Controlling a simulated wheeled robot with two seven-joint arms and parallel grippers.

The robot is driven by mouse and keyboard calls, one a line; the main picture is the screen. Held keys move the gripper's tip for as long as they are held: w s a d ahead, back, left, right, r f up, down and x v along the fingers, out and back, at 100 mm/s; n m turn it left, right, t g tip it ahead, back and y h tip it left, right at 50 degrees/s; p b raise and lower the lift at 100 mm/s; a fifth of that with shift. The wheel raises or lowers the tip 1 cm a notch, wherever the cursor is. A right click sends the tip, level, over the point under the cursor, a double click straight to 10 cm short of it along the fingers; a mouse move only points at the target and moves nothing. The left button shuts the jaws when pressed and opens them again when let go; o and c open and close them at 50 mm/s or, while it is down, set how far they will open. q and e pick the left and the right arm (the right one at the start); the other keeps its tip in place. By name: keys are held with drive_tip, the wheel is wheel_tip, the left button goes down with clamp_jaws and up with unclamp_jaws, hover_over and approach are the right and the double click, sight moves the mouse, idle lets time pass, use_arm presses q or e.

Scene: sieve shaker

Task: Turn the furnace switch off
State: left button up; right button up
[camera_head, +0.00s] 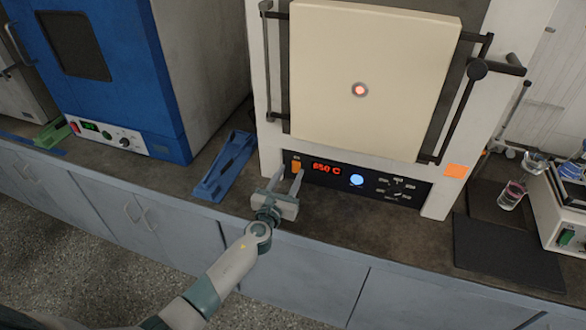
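The furnace (375,80) stands on the counter with a cream door that is closed. A glowing red spot shows in the middle of the door. Its black control panel (360,184) has a red display reading about 650 C, a lit round blue-white knob and several small buttons. The orange switch (296,167) sits at the panel's left end. My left gripper (286,180) is open, its two fingers pointing at the panel just below and around the switch. I cannot tell whether it touches the switch. My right gripper is not in view.
A blue oven (115,60) stands at the left. A blue tray-like object (226,166) lies between it and the furnace. At the right are a dark mat (508,252), a glass beaker (511,196) and a white device (562,210). The counter's front edge runs below the furnace.

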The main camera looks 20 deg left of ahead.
sight(296, 162)
use_arm(q)
drive_tip(key=shift+w, duration=1.75)
